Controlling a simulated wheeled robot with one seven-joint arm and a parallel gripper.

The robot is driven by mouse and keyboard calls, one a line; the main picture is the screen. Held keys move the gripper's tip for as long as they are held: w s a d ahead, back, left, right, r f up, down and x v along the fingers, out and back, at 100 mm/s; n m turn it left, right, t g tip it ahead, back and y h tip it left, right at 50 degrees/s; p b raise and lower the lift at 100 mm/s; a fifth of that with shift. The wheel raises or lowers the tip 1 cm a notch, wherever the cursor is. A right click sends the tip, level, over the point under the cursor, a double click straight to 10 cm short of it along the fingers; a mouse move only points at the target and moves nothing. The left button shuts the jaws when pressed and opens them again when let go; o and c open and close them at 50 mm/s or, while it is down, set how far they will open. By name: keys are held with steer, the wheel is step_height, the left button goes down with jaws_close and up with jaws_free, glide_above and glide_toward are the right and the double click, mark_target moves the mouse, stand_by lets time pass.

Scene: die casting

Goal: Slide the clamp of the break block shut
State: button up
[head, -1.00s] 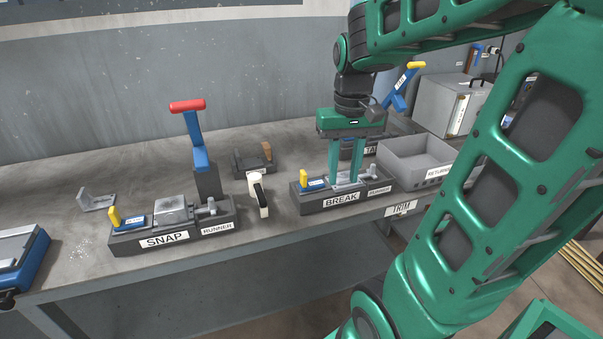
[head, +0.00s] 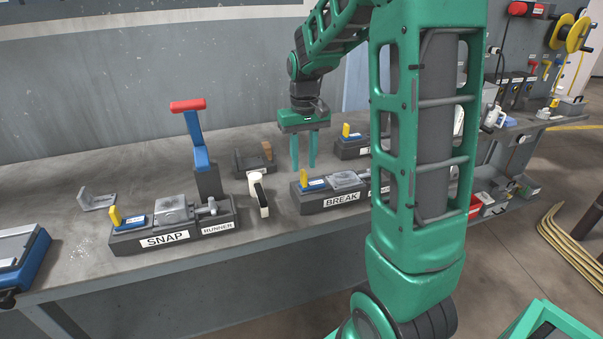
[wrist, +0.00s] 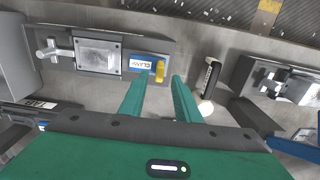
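The break block (head: 322,204) is a dark base labelled BREAK on the bench, with a grey casting (head: 347,179) seated in it. Its clamp is a blue slide (head: 315,185) with an upright yellow handle (head: 303,177) at the block's left end. The wrist view shows the blue slide (wrist: 142,64), the yellow handle (wrist: 160,72) and the casting (wrist: 98,55), with a small gap between slide and casting. My gripper (head: 304,168) is open and empty, fingers pointing down. In the wrist view the handle appears between the fingertips (wrist: 161,78); contact cannot be told.
A white and black tool (head: 259,195) stands just left of the break block. The snap block (head: 150,238) with a red-topped lever (head: 188,105) is farther left. Another block with a yellow handle (head: 346,130) stands behind. My arm hides the right of the bench.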

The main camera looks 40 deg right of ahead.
mark_target(304, 171)
steer(key=shift+f, duration=2.25)
jaws_close()
